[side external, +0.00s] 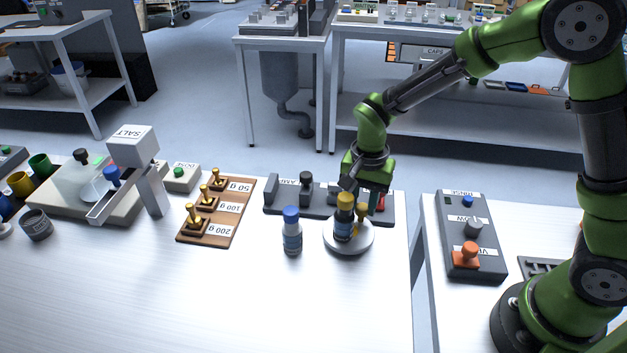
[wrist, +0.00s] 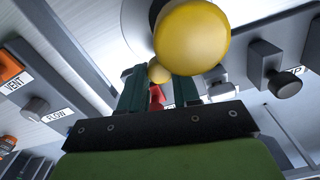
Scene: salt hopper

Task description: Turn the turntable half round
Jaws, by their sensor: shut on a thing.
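The turntable (side external: 349,246) is a round pale disc near the right edge of the white table. A dark bottle with a yellow cap (side external: 344,199) stands on it; the cap looms large in the wrist view (wrist: 192,37). A small yellow knob (side external: 361,212) rises from the disc beside the bottle. My gripper (side external: 359,203) reaches down at the disc's far side. In the wrist view its two fingers (wrist: 159,88) are closed around the small yellow knob (wrist: 159,70). The knob's lower part and the exact contact are hidden.
A blue-capped bottle (side external: 291,235) stands just left of the disc. A grey panel with knobs (side external: 284,207) lies close behind it. A board of brass weights (side external: 217,222) and the salt hopper (side external: 133,147) are farther left. The front table is clear.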

